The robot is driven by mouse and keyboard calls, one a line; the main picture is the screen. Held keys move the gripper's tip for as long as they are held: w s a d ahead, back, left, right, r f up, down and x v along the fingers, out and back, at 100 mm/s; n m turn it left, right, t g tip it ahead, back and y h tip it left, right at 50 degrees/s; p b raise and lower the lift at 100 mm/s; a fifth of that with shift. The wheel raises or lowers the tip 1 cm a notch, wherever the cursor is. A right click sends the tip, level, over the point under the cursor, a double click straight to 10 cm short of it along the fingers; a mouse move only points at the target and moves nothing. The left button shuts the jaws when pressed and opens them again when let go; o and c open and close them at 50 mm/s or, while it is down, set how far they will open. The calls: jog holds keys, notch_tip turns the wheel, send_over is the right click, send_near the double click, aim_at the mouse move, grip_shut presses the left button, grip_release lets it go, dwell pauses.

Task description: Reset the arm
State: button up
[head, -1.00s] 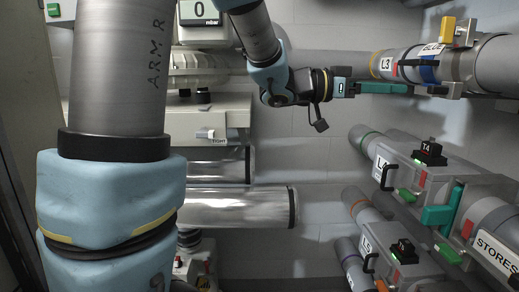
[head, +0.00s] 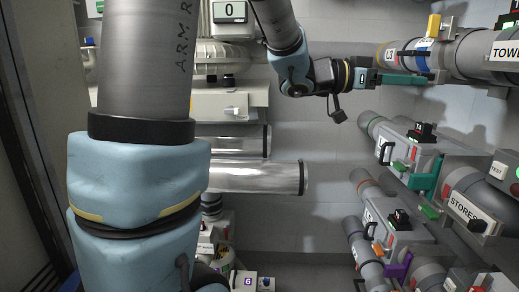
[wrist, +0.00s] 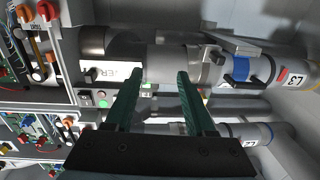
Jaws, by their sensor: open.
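My arm crosses the top middle of the head view, and my gripper (head: 402,78) reaches right, just below the L3 pipe (head: 405,53). In the wrist view my gripper (wrist: 158,76) shows two green fingers, apart, with nothing between them. Beyond the fingers lies a grey pipe (wrist: 160,55) with a white label ending in "ER". The L3 pipe end, with a blue band (wrist: 241,69), is at the right of the wrist view. In the head view the fingers overlap the area under the pipe; I cannot tell whether they touch it.
The T4 valve unit (head: 422,132) and other pipes stand below my gripper at the right. Silver tubes (head: 255,177) lie at the centre left. A panel with switches (wrist: 35,40) is at the left of the wrist view. Bare wall (head: 320,225) shows in the middle.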

jog(key=w+a+f+n+t+y, duration=0.5)
jog(key=w+a+f+n+t, duration=0.3)
jog(key=w, duration=0.4)
jog(key=w+a+f+n+t+y, duration=0.1)
jog(key=a+f+n+y, duration=0.1)
jog(key=a+f+y, duration=0.35)
jog(key=w+a+f+n+t+y, duration=0.1)
jog(key=a+f+n+y, duration=0.15)
jog(key=a, duration=0.65)
jog(key=s+a+f+n+g+y, duration=0.2)
jog(key=s+a+f+g, duration=0.2)
jog(key=s, duration=0.5)
jog(key=s+a+f+n+g+y, duration=0.2)
jog(key=s+a+f+g, duration=0.2)
jog(key=s+a+f, duration=0.4)
jog(key=shift+s+a+f+g+y, duration=0.3)
jog(key=shift+s+a+f+g, duration=0.1)
jog(key=shift+a+f, duration=0.45)
